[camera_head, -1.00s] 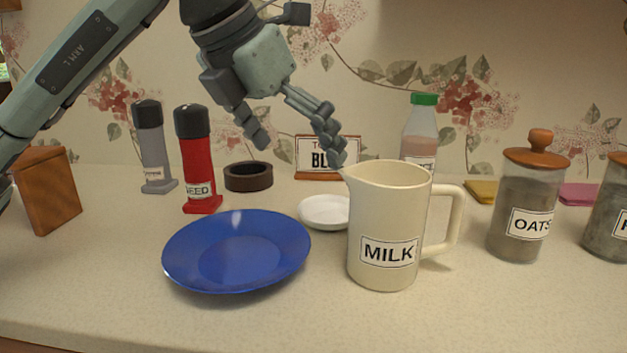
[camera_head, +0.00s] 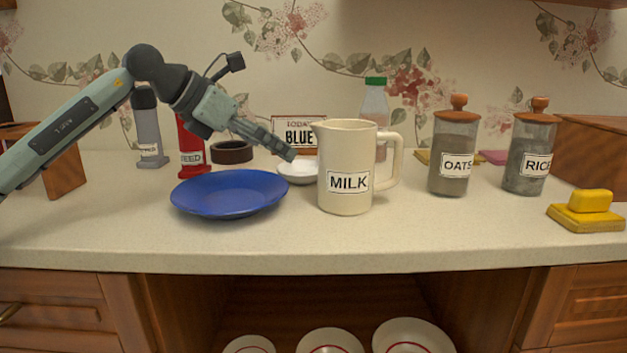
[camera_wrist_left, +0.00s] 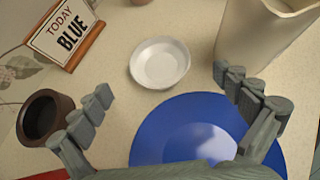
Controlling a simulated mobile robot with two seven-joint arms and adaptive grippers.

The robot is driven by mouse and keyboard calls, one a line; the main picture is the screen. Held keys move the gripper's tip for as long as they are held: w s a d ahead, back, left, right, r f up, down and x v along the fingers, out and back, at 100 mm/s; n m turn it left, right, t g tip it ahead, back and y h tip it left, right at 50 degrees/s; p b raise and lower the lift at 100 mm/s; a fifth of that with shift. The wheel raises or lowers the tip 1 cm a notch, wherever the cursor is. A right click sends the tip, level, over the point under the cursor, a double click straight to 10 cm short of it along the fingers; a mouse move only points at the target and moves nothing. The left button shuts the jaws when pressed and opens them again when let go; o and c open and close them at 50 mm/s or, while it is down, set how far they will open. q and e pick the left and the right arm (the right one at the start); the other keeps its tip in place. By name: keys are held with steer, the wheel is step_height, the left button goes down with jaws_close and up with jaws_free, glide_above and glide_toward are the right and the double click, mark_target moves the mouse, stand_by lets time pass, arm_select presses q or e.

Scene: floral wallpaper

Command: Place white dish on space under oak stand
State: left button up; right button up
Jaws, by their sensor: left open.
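The white dish (camera_head: 296,172) is a small shallow bowl on the counter, between the blue plate and the milk jug. It lies empty in the left wrist view (camera_wrist_left: 160,62). My left gripper (camera_head: 287,150) is open and empty, its fingers just above the dish in the head view. In the left wrist view the fingers (camera_wrist_left: 172,100) are spread wide, with the dish ahead between their lines. I cannot tell which thing is the oak stand; a small wooden sign holder (camera_wrist_left: 86,47) reading "TODAY BLUE" stands behind the dish. My right gripper is not in view.
A blue plate (camera_head: 228,192) lies in front-left of the dish, and a cream milk jug (camera_head: 345,200) stands close on its right. Below the counter (camera_head: 300,245), red-rimmed plates (camera_head: 413,336) stand in an open recess.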

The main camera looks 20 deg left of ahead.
mark_target(296, 164)
arm_select(q)
steer(key=x, duration=0.2)
steer(key=shift+w+d+f, duration=0.1)
steer(key=shift+w+f, duration=0.2)
steer(key=x, duration=0.4)
steer(key=shift+f, duration=0.2)
steer(key=c, duration=1.2)
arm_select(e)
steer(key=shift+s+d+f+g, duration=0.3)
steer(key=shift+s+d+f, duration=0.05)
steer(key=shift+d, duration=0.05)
arm_select(q)
steer(key=shift+r, duration=0.1)
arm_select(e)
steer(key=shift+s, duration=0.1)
